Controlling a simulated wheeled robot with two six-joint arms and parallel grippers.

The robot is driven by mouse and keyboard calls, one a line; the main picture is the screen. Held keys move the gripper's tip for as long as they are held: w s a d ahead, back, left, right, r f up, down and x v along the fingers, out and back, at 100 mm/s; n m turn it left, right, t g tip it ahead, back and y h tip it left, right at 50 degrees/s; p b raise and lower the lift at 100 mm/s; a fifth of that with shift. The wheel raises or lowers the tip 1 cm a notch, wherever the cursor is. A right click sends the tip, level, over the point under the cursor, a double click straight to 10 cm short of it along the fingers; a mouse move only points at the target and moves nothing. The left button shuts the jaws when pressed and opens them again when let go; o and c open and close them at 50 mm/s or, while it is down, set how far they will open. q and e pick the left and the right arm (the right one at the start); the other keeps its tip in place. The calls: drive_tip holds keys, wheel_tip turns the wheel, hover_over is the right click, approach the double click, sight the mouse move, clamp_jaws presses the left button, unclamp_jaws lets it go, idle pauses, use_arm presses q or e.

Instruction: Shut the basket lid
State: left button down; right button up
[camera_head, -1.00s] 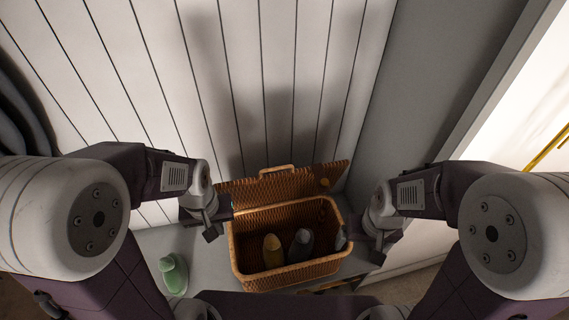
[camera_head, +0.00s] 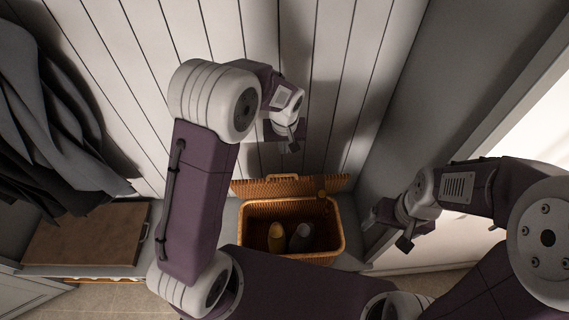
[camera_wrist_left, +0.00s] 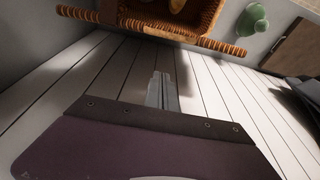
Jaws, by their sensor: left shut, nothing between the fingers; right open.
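The wicker basket (camera_head: 338,248) stands on the bench with its lid (camera_head: 290,187) raised open at the back, near the wall. Inside the basket lie a yellow-tan item (camera_head: 276,237) and a grey item (camera_head: 301,238). My left gripper (camera_head: 293,146) is shut and empty, raised above and behind the lid near the panelled wall. In the left wrist view its fingers (camera_wrist_left: 162,92) point toward the lid (camera_wrist_left: 165,31), with a gap between them. My right gripper (camera_head: 406,242) is open, to the right of the basket and apart from it.
A brown board or box (camera_head: 88,234) lies on the bench at the left, under dark hanging coats (camera_head: 50,120). A green bottle-like object (camera_wrist_left: 253,19) is beside the basket in the left wrist view. The white panelled wall (camera_head: 345,60) is close behind the lid.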

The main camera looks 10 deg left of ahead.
use_arm(q)
drive_tip(key=shift+s+d+f+p, duration=0.15)
drive_tip(key=shift+s+f, duration=0.3)
drive_tip(key=shift+f, duration=0.7)
drive_tip(key=shift+s+a+f+p, duration=0.15)
drive_tip(key=shift+s+f, duration=0.25)
drive_tip(key=shift+f, duration=0.7)
drive_tip(key=shift+s+d+f+p, duration=0.2)
drive_tip(key=shift+s+f, duration=0.25)
drive_tip(key=shift+f, duration=0.7)
drive_tip(key=shift+a, duration=0.15)
drive_tip(key=shift+a, duration=0.1)
